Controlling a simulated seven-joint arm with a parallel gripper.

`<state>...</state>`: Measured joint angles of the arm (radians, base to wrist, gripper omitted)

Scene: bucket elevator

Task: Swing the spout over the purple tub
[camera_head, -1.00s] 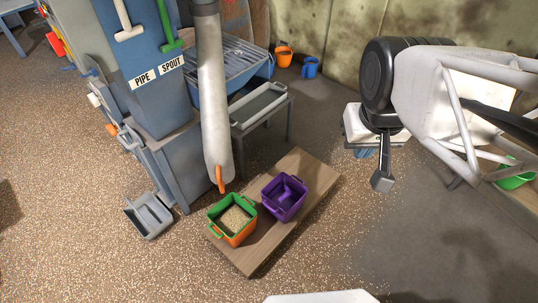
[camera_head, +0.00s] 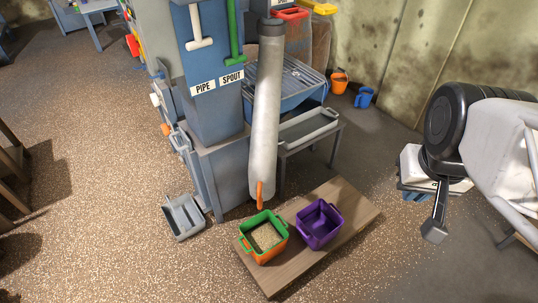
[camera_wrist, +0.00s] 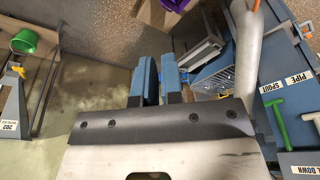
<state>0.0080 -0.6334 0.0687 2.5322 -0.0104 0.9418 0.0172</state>
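The spout is a long pale grey pipe (camera_head: 264,120) hanging from a dark collar, with an orange handle (camera_head: 260,195) at its lower end. Its end is above the back of an orange tub with a green rim (camera_head: 276,257), which holds grain. The purple tub (camera_head: 320,224) stands just right of it and looks empty. In the wrist view the pipe (camera_wrist: 248,65) is at the right and the purple tub (camera_wrist: 174,4) at the top edge. My gripper (camera_head: 415,196) is well right of the tubs, touching nothing.
Both tubs stand on a low wooden board (camera_head: 355,217). The blue machine (camera_head: 212,120) carries PIPE and SPOUT labels with white and green T-handles. A grey tray (camera_head: 310,128) on a stand is behind the spout. Floor between my gripper and the board looks clear.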

